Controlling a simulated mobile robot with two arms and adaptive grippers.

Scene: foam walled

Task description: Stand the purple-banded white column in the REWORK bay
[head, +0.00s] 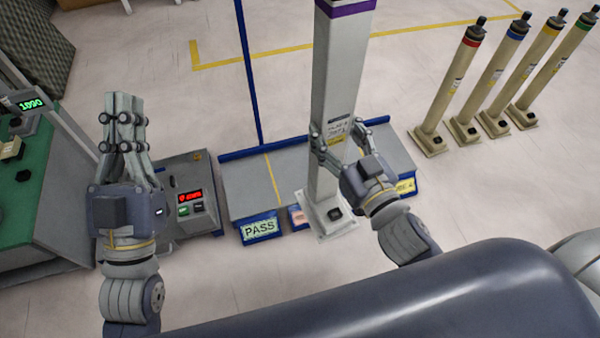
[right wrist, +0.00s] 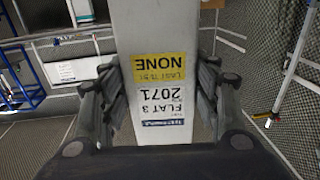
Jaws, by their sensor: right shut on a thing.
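The purple-banded white column (head: 335,75) is roughly upright in the head view, its purple band at the top edge and its square base plate (head: 325,228) low in the picture. My right gripper (head: 340,138) is shut around its shaft from the right. In the right wrist view the shaft (right wrist: 152,28) stands between the fingers with its label upside down. The base overlaps the front of the bay platform; whether it touches the floor cannot be told. A yellow bay sign (head: 405,187) is partly hidden by my right arm, its word unreadable. My left gripper (head: 124,100) is shut and empty.
The PASS bay sign (head: 260,228) fronts the left bay; a pinkish sign (head: 297,215) is mostly behind the column. A grey box with a red display (head: 190,197) stands left of the bays. Several banded columns (head: 455,85) stand at right. A green-topped bench (head: 35,180) is far left.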

